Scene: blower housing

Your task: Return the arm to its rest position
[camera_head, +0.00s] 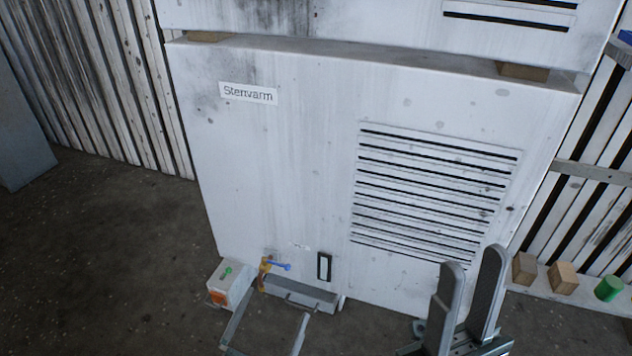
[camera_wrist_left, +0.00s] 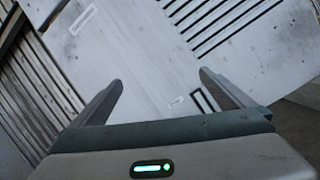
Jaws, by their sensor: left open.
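My left gripper (camera_head: 275,307) is at the bottom left of the head view, its two thin fingers spread apart with nothing between them. In the left wrist view its fingers (camera_wrist_left: 160,82) are also wide apart, facing the white housing front. My right gripper (camera_head: 473,260) stands at the bottom right of the head view with its fingers pointing up. A clear gap shows between them, and it is empty. The white housing (camera_head: 290,170) with "Stenvarm" label fills the middle; it also shows in the left wrist view (camera_wrist_left: 130,50). Most of both arms is out of view.
A yellow pipe valve with a blue lever (camera_head: 268,270) and a white box with green and orange marks (camera_head: 232,283) are low beside the left gripper. A dark handle (camera_head: 324,267) is on the housing. Blocks and a green cylinder (camera_head: 608,289) sit on a right shelf. Floor (camera_head: 100,260) at left is clear.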

